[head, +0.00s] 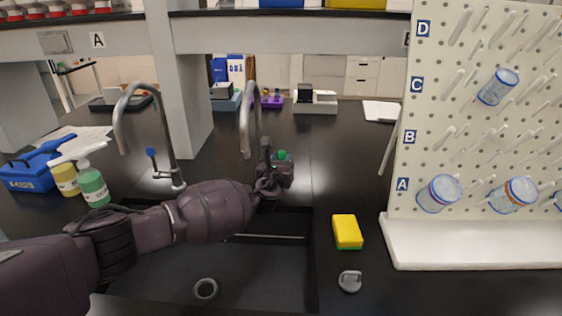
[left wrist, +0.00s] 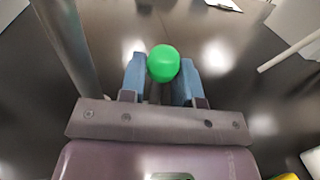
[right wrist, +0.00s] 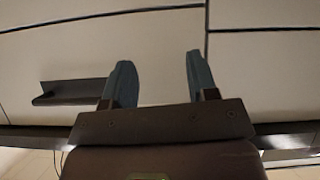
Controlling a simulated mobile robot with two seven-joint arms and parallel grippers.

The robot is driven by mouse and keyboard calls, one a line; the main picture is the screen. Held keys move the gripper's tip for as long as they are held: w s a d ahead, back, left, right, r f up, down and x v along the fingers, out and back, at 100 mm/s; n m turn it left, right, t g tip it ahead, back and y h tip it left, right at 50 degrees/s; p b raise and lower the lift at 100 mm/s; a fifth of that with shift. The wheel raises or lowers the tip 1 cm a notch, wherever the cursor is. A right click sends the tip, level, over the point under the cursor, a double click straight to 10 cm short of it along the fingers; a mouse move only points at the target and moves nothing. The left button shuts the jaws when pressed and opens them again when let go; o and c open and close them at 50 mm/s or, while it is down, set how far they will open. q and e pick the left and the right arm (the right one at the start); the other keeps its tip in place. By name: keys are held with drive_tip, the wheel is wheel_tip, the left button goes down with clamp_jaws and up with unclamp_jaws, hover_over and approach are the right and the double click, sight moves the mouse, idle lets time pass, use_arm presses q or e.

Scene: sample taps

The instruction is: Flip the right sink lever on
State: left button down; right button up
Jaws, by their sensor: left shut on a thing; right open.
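The right tap (head: 250,118) is a grey gooseneck faucet behind the sink. Its lever has a green knob (head: 282,156), which also shows large in the left wrist view (left wrist: 163,63). My left gripper (head: 280,168) is at this lever, its blue fingers on either side of it just below the green knob, and is shut on it. The fingers and wrist hide the lever's lower part and the tap's base. The left tap (head: 122,118) has a lever with a blue knob (head: 151,152). My right gripper (right wrist: 160,85) is open and empty in the right wrist view, facing pale cabinet fronts.
The black sink (head: 260,275) lies below my left arm. A yellow and green sponge (head: 347,231) and a drain stopper (head: 349,281) lie right of it. A white pegboard (head: 490,110) with beakers stands at right. Soap bottles (head: 93,185) and a blue caddy (head: 30,177) stand at left.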

use_arm(q)
drive_tip(key=shift+s+d, duration=0.1)
drive_tip(key=shift+d, duration=0.05)
idle(0.5)
drive_tip(key=c, duration=0.9)
unclamp_jaws()
drive_tip(key=s, duration=0.3)
drive_tip(key=s+a+p, duration=0.1)
drive_tip(key=s, duration=0.3)
drive_tip(key=s+a+p, duration=0.1)
drive_tip(key=s, duration=0.2)
drive_tip(key=shift+s+a, duration=0.1)
drive_tip(key=shift+s, duration=0.15)
